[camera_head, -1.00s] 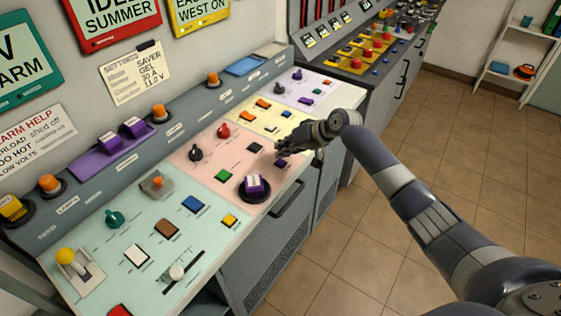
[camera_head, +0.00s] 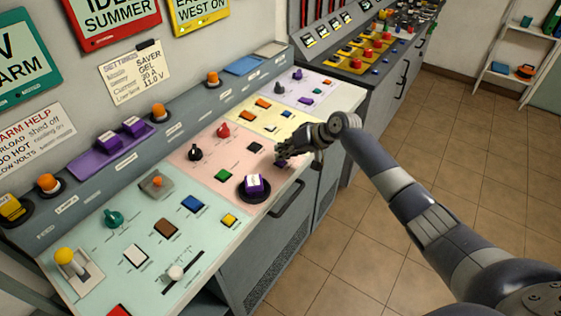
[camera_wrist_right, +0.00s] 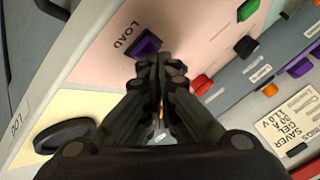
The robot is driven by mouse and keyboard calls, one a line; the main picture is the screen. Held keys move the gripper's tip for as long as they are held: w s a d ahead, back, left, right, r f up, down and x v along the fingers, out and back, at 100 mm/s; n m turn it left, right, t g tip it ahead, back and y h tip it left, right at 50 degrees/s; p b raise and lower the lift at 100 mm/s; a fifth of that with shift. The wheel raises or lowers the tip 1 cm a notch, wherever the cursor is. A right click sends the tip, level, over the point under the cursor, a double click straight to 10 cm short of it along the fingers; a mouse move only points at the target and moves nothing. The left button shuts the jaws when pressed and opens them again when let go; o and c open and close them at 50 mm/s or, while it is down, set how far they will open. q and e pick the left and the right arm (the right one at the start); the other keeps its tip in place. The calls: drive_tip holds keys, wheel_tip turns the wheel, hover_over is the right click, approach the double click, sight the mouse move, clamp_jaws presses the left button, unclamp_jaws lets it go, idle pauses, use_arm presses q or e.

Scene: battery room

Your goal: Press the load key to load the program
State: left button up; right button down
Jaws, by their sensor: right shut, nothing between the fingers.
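The load key is a small purple key (camera_wrist_right: 148,42) on the pink panel, with the word LOAD printed beside it in the right wrist view. My right gripper (camera_wrist_right: 157,62) is shut and empty, its fingertips at the key's near edge and covering part of it. I cannot tell whether they touch it. My left gripper is not in view.
A dark handle (camera_head: 287,199) sticks out from the console front. The floor (camera_head: 400,240) at right is clear.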

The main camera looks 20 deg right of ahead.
drive_tip(key=shift+f, duration=0.4)
idle(0.3)
drive_tip(key=shift+r, duration=0.15)
drive_tip(key=shift+r+p, duration=0.7)
drive_tip(key=shift+r, duration=0.1)
drive_tip(key=shift+r, duration=0.1)
wheel_tip(320, 180, up, 5)
drive_tip(key=p, duration=0.4)
drive_tip(key=shift+p, duration=0.3)
drive_tip(key=shift+s+d, duration=0.1)
